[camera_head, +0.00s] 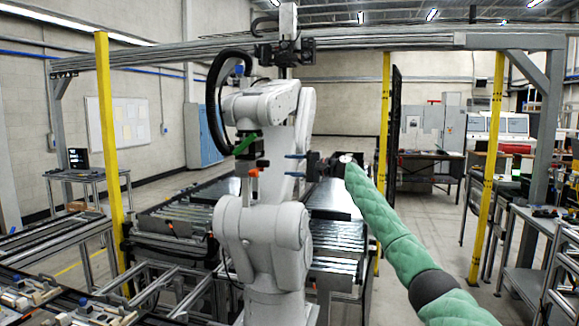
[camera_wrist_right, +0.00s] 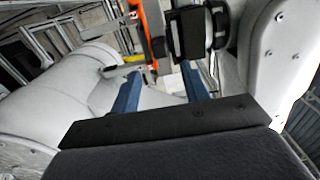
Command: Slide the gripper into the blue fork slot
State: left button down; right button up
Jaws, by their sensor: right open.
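My right gripper (camera_head: 288,165) reaches in from the right on a green padded arm. Its two blue fingers point left, one above the other, apart with nothing seen between them. In the head view, a small orange part (camera_head: 263,163) and a green part (camera_head: 245,144) sit left of the fingertips, by the white robot arm (camera_head: 262,232). I cannot make out a blue fork slot. My left gripper is not in view.
The white robot arm stands close around the gripper, its pale casing (camera_wrist_right: 85,85) filling the wrist view's left side. Roller conveyors (camera_head: 330,235) lie behind it. Yellow posts (camera_head: 487,170) stand on both sides. Open floor shows right of the conveyors.

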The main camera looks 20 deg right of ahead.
aim_at(269, 164)
jog(key=p+x, duration=0.1)
jog(key=x, duration=0.3)
jog(key=shift+w+a+f, duration=0.1)
jog(key=shift+w, duration=0.1)
jog(key=shift+w+a+r, duration=0.15)
jog(key=shift+a, duration=0.3)
jog(key=shift+w+a+r, duration=0.15)
jog(key=shift+a, duration=0.35)
jog(key=shift+w+a+f, duration=0.2)
jog(key=shift+w+a, duration=0.5)
jog(key=shift+a, duration=0.05)
jog(key=shift+w+a, duration=0.1)
jog(key=shift+a, duration=0.1)
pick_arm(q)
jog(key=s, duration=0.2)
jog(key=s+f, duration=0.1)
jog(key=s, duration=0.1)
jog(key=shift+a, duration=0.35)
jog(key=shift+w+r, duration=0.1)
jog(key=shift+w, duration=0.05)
